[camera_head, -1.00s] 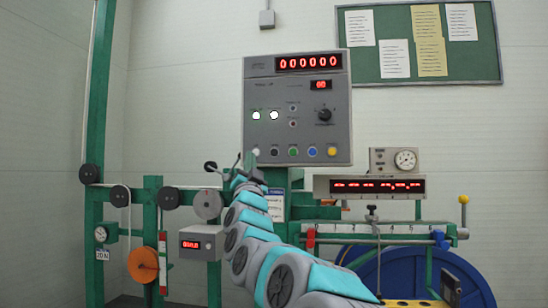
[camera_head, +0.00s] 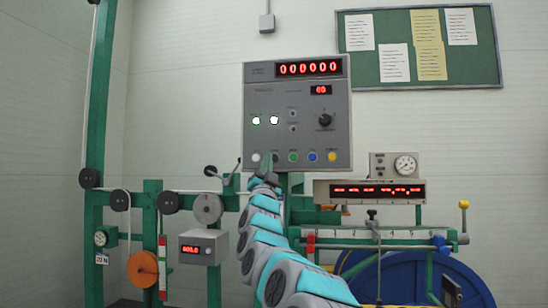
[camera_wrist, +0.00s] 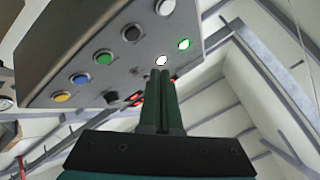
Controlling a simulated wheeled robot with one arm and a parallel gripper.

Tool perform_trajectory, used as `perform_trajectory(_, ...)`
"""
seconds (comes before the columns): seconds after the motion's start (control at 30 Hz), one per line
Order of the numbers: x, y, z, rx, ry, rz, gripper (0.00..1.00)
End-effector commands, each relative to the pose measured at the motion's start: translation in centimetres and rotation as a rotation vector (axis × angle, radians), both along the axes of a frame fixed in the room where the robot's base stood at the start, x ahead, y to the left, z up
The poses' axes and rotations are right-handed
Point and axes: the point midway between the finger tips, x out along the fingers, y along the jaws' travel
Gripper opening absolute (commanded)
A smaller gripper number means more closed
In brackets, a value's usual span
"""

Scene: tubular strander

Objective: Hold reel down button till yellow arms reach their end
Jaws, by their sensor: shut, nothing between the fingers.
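The grey control panel (camera_head: 300,110) has a bottom row of buttons: white (camera_head: 255,157), black (camera_head: 275,157), green (camera_head: 293,157), blue (camera_head: 312,156) and yellow (camera_head: 332,156). Their labels are too small to read. My gripper (camera_head: 268,164) is shut and empty, at the panel's lower edge between the white and black buttons. In the wrist view the shut fingers (camera_wrist: 163,74) point past the black button (camera_wrist: 132,34), towards the lit white lamp (camera_wrist: 162,60); contact cannot be told.
A red-lit display box (camera_head: 377,191) and a dial gauge (camera_head: 405,165) are right of the panel. A ruler rail (camera_head: 385,234) runs below them. Green posts with pulleys and a small display box (camera_head: 203,248) stand left.

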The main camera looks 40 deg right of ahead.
Motion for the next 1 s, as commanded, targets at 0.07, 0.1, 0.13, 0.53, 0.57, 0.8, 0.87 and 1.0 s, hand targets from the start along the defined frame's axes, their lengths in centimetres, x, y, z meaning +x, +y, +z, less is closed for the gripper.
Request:
perform_trajectory(0.07,0.7,-0.9,0.3,-0.001,0.001,-0.003,0.00)
perform_trajectory(0.1,1.1,-1.3,0.2,0.000,0.001,-0.002,0.00)
perform_trajectory(0.13,1.4,-1.6,0.1,0.000,0.001,-0.002,0.00)
perform_trajectory(0.53,3.1,-3.6,0.0,0.000,-0.001,0.000,0.00)
perform_trajectory(0.57,3.1,-3.7,0.0,0.000,-0.001,0.000,0.00)
perform_trajectory(0.8,3.1,-3.7,0.1,0.000,-0.001,0.000,0.00)
perform_trajectory(0.87,3.1,-3.7,0.1,0.000,-0.001,0.000,0.00)
perform_trajectory(1.0,3.1,-3.7,0.1,0.000,-0.001,0.000,0.00)
